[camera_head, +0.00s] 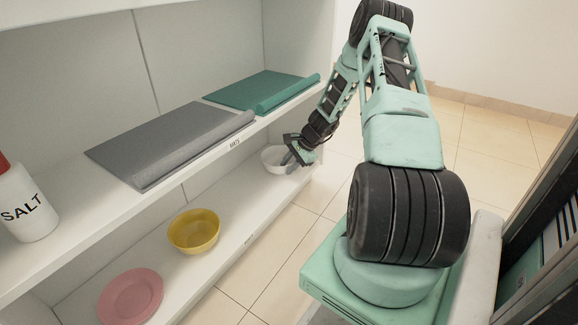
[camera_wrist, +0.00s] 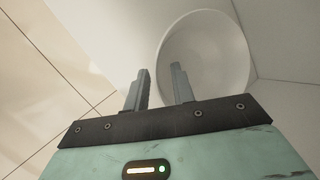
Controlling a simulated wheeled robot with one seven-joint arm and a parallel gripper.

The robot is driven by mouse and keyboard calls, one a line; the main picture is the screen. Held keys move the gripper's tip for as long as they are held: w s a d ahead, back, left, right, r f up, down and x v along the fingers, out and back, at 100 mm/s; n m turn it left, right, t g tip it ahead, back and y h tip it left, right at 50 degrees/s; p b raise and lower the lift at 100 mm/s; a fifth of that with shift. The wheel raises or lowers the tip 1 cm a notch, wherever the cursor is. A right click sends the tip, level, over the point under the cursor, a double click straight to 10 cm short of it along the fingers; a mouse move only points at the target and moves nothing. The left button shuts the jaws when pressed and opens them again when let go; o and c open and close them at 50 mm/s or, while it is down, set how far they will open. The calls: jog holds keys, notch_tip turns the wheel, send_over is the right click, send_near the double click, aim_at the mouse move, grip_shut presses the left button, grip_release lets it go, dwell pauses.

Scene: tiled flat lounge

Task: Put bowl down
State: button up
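A white bowl (camera_head: 272,160) sits upright at the far end of the lower shelf (camera_head: 253,206) in the head view. In the wrist view the bowl (camera_wrist: 215,55) fills the upper middle right. My gripper (camera_head: 291,152) is at the bowl's right side in the head view. In the wrist view its two fingers (camera_wrist: 159,84) stand apart, with the bowl's near rim between them. One finger overlaps the bowl's inside and the other is outside it. A gap shows between the fingers, so the gripper looks open.
A yellow bowl (camera_head: 194,232) and a pink plate (camera_head: 131,297) are on the lower shelf, nearer to me. The upper shelf holds a grey mat (camera_head: 165,146), a green mat (camera_head: 262,91) and a salt container (camera_head: 25,205). Tiled floor (camera_head: 480,140) lies to the right.

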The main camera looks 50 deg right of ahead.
jog(key=p+v, duration=0.8)
jog(key=v, duration=0.4)
dwell(0.4)
